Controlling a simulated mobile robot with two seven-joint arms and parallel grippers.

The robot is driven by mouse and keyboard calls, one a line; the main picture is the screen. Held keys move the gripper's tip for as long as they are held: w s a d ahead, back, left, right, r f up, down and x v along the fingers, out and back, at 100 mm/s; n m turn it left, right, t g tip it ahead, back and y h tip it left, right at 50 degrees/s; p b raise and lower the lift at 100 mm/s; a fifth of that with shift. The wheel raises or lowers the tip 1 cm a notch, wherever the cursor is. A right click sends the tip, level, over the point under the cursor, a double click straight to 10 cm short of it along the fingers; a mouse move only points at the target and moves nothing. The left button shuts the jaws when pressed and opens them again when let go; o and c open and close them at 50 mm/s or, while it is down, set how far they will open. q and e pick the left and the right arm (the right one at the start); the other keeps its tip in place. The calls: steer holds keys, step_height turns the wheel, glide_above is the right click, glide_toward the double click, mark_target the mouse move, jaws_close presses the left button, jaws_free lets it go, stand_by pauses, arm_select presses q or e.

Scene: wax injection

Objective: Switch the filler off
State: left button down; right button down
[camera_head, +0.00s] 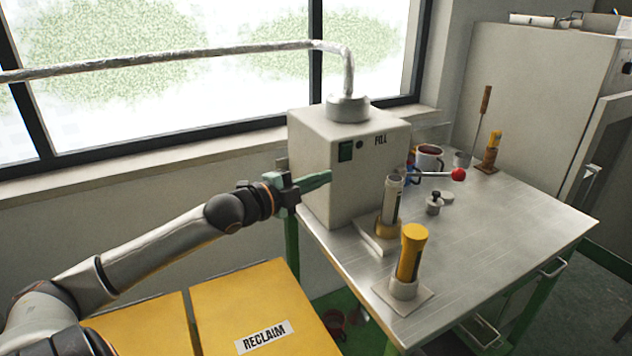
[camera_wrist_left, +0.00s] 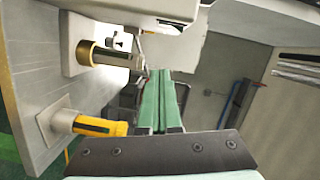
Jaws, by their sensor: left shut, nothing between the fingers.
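The filler (camera_head: 335,190) is a pale grey box marked FILL on the back left of the metal table. A dark green switch (camera_head: 345,152) is on its front face, with a small dark round spot beside it. I cannot tell the switch's position. My left gripper (camera_head: 328,175) has green fingers, shut and empty, in front of the filler's left part and a little below the switch. I cannot tell whether they touch the box. In the left wrist view the fingers (camera_wrist_left: 160,75) lie side by side, and part of a pale housing (camera_wrist_left: 130,8) shows above. My right gripper is not seen.
A silver-and-gold cylinder (camera_head: 392,200) and a yellow-topped tube (camera_head: 410,250) stand upright on the metal table (camera_head: 490,240). Behind are a mug (camera_head: 428,158) and a red-knobbed lever (camera_head: 458,174). A yellow RECLAIM bin (camera_head: 240,300) is below. A pipe (camera_head: 200,54) runs overhead.

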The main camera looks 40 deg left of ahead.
arm_select(q)
steer(key=shift+s, duration=0.6)
stand_by(0.3)
steer(key=s+d+f+n+g+p, duration=0.1)
steer(key=s+d+f+n+g, duration=0.1)
steer(key=f, duration=0.7)
steer(key=s+d+f+n+g+p, duration=0.1)
steer(key=s+d+f+n, duration=0.4)
steer(key=f, duration=0.5)
steer(key=s+d+f+n+g+y+p, duration=0.1)
steer(key=s+d+f, duration=0.4)
steer(key=f, duration=0.5)
steer(key=shift+s+f+n+g, duration=0.2)
steer(key=shift+s+n+g, duration=0.6)
steer(key=shift+s+n, duration=0.4)
steer(key=s+d+f+n+g+p, duration=0.1)
steer(key=s+d+f+n, duration=0.3)
steer(key=s+d, duration=0.5)
steer(key=d+f+g, duration=0.1)
steer(key=d, duration=0.1)
steer(key=shift+d+f+h+p, duration=0.25)
steer(key=shift+d+h+p, duration=0.1)
steer(key=shift+d+h, duration=0.05)
